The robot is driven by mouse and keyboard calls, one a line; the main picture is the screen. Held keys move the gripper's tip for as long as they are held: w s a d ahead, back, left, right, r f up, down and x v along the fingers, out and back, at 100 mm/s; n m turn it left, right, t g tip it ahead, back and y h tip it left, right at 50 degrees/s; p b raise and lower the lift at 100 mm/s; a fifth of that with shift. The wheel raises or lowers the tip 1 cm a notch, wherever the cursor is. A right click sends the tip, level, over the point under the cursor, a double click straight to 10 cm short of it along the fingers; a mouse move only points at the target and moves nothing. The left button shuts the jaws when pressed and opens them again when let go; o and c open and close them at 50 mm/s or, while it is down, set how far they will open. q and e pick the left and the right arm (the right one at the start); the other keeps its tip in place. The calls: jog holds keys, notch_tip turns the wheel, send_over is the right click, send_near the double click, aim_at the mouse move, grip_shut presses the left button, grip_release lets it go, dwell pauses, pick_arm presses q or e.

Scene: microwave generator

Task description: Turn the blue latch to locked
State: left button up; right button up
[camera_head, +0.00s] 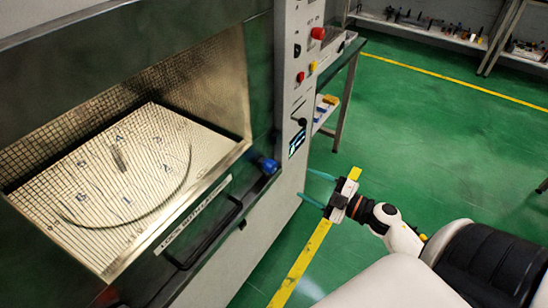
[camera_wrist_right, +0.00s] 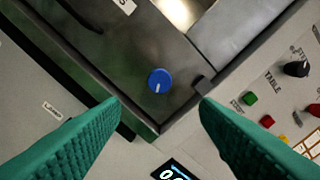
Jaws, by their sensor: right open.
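The blue latch (camera_head: 267,166) is a round knob at the lower right corner of the machine's dark front frame. In the right wrist view the blue latch (camera_wrist_right: 159,81) faces the camera, with a pale mark on its lower part. My right gripper (camera_head: 314,189) is open and empty, to the right of the latch and apart from it. In the right wrist view its green fingers (camera_wrist_right: 160,108) stand wide, one on each side below the latch. My left gripper is not in view.
A dark door handle (camera_head: 208,236) lies left of the latch. The control panel (camera_head: 305,65) with a red button (camera_head: 318,33), knobs and a small display (camera_head: 297,142) is above right. Open green floor (camera_head: 420,120) lies to the right.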

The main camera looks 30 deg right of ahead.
aim_at(275, 169)
jog(key=p+x, duration=0.1)
jog(key=x, duration=0.9)
jog(key=shift+w+a+r+p, duration=0.2)
jog(key=shift+w+a+p, duration=0.1)
jog(key=shift+p, duration=0.1)
jog(key=shift+w+a, duration=0.2)
jog(key=shift+w, duration=0.2)
jog(key=shift+f, duration=0.1)
jog(key=c, duration=1)
